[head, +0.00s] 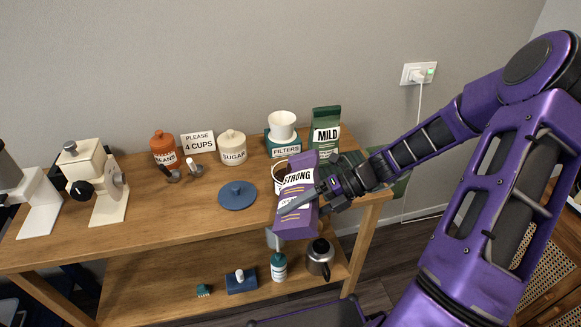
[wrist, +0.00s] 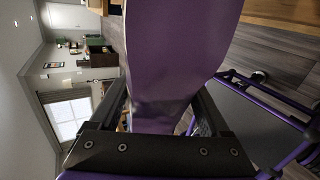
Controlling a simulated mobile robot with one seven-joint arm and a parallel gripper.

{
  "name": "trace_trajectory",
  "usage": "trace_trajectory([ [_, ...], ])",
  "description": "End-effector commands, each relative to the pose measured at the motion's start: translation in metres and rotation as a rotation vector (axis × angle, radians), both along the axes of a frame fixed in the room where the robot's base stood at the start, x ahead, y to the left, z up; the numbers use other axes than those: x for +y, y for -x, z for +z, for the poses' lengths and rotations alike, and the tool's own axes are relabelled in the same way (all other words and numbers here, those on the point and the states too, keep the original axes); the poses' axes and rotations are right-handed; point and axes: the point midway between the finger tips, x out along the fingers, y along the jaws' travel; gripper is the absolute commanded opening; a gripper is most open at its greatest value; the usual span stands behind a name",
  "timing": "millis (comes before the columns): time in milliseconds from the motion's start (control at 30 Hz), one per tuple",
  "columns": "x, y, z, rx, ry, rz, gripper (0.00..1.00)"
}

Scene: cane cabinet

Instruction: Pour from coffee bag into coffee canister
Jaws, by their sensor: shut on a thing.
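The purple coffee bag (head: 296,222), with a white label reading STRONG, is held in my gripper (head: 306,201) above the table's front right part. The bag leans a little, and its label faces the head camera. In the wrist view the bag (wrist: 172,60) fills the middle between my fingers, which are shut on it. The coffee canister (head: 276,178) is a pale open pot just behind and left of the bag. Its dark inside shows, but the bag hides most of it. I cannot tell whether the bag touches it. A blue round lid (head: 237,195) lies on the table to the left.
On the wooden table (head: 150,220) stand a green MILD bag (head: 326,134), a FILTERS box (head: 284,148) with a white dripper, a SUGAR jar (head: 232,149), an orange BEANS jar (head: 164,149) and a white grinder (head: 95,185). A kettle (head: 319,258) stands on the lower shelf.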

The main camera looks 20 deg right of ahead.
Motion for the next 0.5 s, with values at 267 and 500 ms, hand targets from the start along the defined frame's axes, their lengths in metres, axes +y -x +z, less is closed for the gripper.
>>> trace_trajectory([
  [267, -0.001, -0.003, 0.009, 0.028, -0.011, 0.002, 0.00],
  [500, -0.001, -0.003, 0.013, 0.053, -0.022, 0.001, 0.00],
])
